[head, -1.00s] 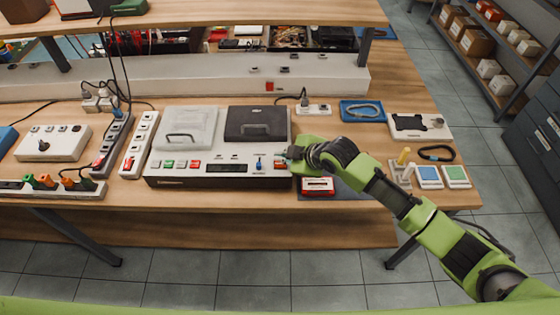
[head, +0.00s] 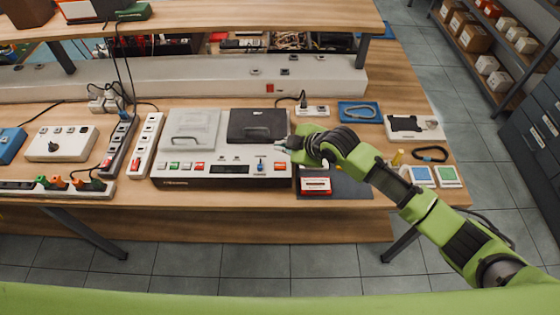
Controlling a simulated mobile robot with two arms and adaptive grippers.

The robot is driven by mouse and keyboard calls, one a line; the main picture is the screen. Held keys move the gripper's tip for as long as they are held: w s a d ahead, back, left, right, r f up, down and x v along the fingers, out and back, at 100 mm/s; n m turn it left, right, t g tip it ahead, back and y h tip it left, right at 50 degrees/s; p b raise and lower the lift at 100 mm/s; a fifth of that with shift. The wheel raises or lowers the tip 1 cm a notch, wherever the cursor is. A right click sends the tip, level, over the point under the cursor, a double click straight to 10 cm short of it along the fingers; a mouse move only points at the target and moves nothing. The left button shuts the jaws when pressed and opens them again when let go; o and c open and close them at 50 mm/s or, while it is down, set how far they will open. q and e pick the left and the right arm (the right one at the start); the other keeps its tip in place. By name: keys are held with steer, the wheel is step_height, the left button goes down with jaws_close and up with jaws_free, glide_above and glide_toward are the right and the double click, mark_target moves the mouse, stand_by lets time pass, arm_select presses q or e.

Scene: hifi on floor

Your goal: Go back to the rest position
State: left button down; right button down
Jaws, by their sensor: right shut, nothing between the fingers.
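My right gripper (head: 284,145) is shut and empty at the end of my green right arm. It hangs over the right end of the hi-fi deck (head: 225,182), near its row of buttons. I cannot tell whether the fingertips touch the deck. The deck has a grey lid (head: 190,130) on the left and a black lid (head: 257,126) on the right, both looking closed. A red cassette (head: 316,186) lies on a dark mat (head: 349,187) just right of the deck, below my right wrist. My left gripper is not in view.
Power strips (head: 146,146) and a white switch box (head: 60,144) stand left of the deck. A blue tray (head: 360,112), a black carabiner (head: 431,154) and coloured tiles (head: 447,176) lie on the right. A raised shelf (head: 200,30) runs along the back. Grey floor is free in front.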

steer(key=shift+f, duration=0.1)
steer(key=s+f+m+g, duration=0.15)
steer(key=s+m, duration=0.35)
steer(key=s, duration=0.7)
steer(key=s+d+f+m+g+h, duration=0.15)
steer(key=s+d+m+h, duration=0.7)
steer(key=s+d, duration=1.25)
step_height(320, 180, down, 34)
steer(key=s+m+g+y+b, duration=0.2)
steer(key=s+y+b, duration=0.1)
steer(key=b, duration=0.4)
steer(key=s+d+f+b, duration=0.2)
steer(key=s+f+b, duration=0.3)
steer(key=s+f, duration=1.1)
step_height(320, 180, down, 4)
steer(key=shift+s+f+g+h, duration=0.1)
steer(key=shift+s+g+h, duration=0.1)
steer(key=shift+g+h, duration=0.2)
